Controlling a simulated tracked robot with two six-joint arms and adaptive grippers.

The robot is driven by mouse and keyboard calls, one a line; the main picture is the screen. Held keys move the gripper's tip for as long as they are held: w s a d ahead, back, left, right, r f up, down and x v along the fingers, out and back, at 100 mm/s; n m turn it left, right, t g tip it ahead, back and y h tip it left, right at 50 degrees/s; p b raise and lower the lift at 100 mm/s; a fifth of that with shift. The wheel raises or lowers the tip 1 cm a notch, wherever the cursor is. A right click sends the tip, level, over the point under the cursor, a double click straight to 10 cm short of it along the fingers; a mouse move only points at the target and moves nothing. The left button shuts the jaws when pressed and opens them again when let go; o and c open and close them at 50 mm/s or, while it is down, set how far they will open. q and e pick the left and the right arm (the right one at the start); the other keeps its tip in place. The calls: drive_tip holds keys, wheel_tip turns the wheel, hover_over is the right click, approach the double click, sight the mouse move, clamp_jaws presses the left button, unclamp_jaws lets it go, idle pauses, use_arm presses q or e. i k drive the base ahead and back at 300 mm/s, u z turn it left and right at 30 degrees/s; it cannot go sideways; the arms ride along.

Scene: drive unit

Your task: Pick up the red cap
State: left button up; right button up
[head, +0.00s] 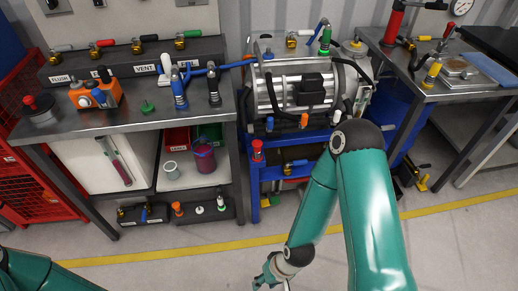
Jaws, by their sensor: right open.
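A small red cap-like piece (258,150) stands upright on the left end of the blue frame, below the silver drive unit (305,85). Another red knob-like piece (30,103) tops a dark round part at the left end of the bench. I cannot tell for sure which is the red cap. My right gripper (264,283) is at the bottom edge, partly cut off, open, with nothing seen in it. It is well in front of the blue frame and apart from it. My left gripper is out of view; only part of my left arm shows at bottom left.
The grey bench (135,123) carries an orange block (95,96) and a valve panel. A black tray (205,214) with small coloured pieces lies low below it. A second bench (420,90) stands at right. The floor in front, with a yellow line (140,255), is clear.

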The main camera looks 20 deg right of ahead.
sight(257, 144)
drive_tip(key=u, duration=0.1)
drive_tip(key=i, duration=1)
drive_tip(key=z, duration=0.1)
